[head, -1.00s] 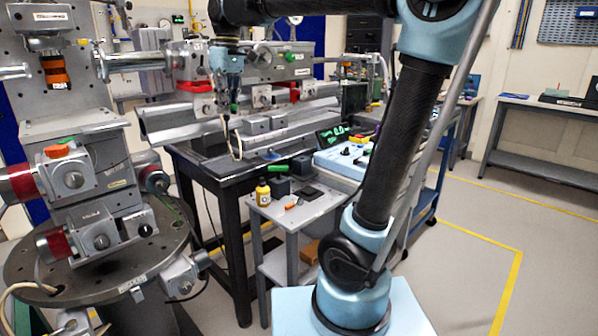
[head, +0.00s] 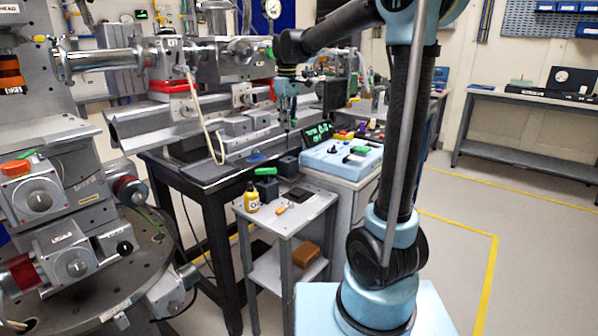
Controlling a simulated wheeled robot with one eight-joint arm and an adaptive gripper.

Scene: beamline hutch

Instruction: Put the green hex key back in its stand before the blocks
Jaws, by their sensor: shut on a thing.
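My gripper (head: 287,100) hangs fingers down at the end of the arm, in front of the bench apparatus in the head view. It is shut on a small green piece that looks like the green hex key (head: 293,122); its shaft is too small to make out. The held piece is above the back of the bench, near the control box. A dark block (head: 266,187) at the small side table's back edge has a green bar on top (head: 265,171). I cannot tell whether this block is the stand.
The grey side table (head: 312,203) holds a yellow bottle (head: 251,198), a small orange item (head: 282,210) and a dark pad (head: 299,194). A light blue control box (head: 340,160) stands behind it. Metal rails (head: 150,120) crowd the bench at left. Floor at right is clear.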

